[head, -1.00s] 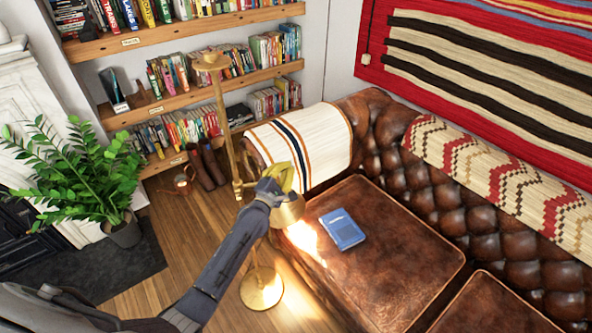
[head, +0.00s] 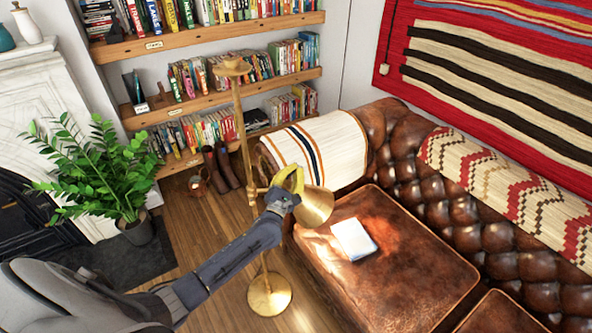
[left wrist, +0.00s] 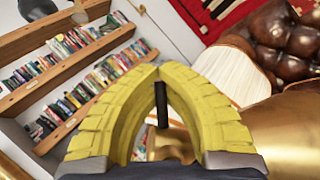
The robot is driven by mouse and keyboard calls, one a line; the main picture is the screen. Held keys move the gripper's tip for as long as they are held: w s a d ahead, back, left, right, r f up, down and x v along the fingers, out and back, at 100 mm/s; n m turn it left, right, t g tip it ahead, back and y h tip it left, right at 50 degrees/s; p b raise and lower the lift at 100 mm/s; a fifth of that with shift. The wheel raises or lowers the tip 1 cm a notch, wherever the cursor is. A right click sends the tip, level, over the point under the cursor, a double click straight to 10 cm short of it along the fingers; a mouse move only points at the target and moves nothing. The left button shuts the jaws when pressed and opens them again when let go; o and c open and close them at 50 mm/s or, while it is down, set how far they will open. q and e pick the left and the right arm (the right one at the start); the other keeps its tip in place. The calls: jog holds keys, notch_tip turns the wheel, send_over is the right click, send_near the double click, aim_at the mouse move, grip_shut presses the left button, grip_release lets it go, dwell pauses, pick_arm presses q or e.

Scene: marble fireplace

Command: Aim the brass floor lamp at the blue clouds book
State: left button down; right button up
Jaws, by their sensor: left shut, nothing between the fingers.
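The brass floor lamp (head: 243,130) stands left of the sofa, its round base (head: 269,294) on the wood floor. Its brass shade (head: 316,206) points right and down toward the seat. The blue clouds book (head: 353,239) lies flat on the leather cushion, washed nearly white by the lamp's bright light. My left gripper (head: 293,181) is beside the shade's upper left. In the left wrist view its yellow fingers (left wrist: 158,69) meet at the tips with nothing held. A dark rod (left wrist: 161,104) shows through the gap behind them, and the brass shade fills the lower right. My right gripper is out of view.
The brown leather sofa (head: 400,262) fills the right, with a striped throw (head: 335,150) over its arm. Bookshelves (head: 220,94) stand behind the lamp. A potted plant (head: 100,185) stands at left. Wood floor is clear around the lamp base.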

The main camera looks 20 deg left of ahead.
pick_arm(q)
jog(key=shift+a, duration=0.1)
jog(key=c, duration=1.5)
grip_release()
jog(key=v, duration=1.2)
